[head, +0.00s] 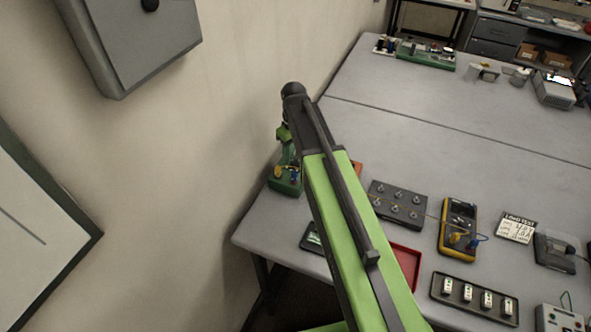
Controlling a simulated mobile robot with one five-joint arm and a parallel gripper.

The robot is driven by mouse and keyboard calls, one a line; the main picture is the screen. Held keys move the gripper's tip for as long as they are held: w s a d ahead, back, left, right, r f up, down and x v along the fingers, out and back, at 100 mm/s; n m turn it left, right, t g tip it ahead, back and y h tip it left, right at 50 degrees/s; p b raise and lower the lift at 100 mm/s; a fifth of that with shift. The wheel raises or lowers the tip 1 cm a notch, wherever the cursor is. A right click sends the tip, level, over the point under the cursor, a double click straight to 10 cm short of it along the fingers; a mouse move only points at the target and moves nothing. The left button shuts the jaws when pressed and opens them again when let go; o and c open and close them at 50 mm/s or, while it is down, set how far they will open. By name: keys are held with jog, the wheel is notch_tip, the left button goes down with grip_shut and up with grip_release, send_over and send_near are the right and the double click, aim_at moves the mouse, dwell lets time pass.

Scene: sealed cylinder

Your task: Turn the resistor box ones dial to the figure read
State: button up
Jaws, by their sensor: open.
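A dark box with several silver knobs in two rows (398,204) lies on the near table, right of my arm. It looks like the resistor box; its dial markings are too small to read, so I cannot tell which is the ones dial. My green and black arm reaches up across the view and bends down at its far end. My gripper (287,160) hangs there near the table's left edge, open and apart from the knob box. Its fingertips are small and hard to make out. A white "LOAD TEST" card (517,227) with handwritten lines lies farther right.
A green device (285,186) stands beneath my gripper. A yellow multimeter (458,228) with plugs, a red tray (407,262) and a black strip with several white modules (474,298) lie nearby. The wall is close on the left. The table behind the knob box is clear.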

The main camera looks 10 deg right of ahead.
aim_at(294, 161)
notch_tip(294, 161, down, 3)
jog(key=shift+f+b, duration=0.1)
jog(key=shift+b, duration=0.7)
grip_shut()
jog(key=shift+d, duration=0.15)
